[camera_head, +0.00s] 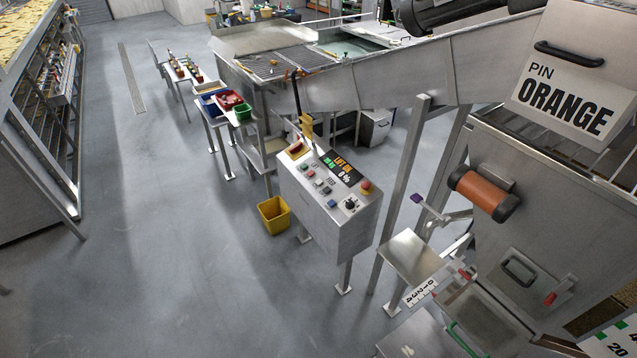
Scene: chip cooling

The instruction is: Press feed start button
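A grey metal control box (325,232) stands on legs near the middle of the head view. Its sloping top panel carries several small buttons, including a green button (306,169), a white button (319,183) and a blue button (332,203). A dark display (338,167) with green, orange and white characters sits along the panel's far side. A red mushroom button (366,186) and a black knob (351,203) are at the panel's right. The small labels are too small to read surely, so I cannot tell which button is feed start. Neither of my grippers shows.
A yellow bin (273,214) stands on the floor left of the box. A steel machine with an orange roller (485,193) and a "PIN ORANGE" sign (567,97) fills the right. A sloping steel chute (390,75) runs behind the box. The floor at left (150,230) is clear.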

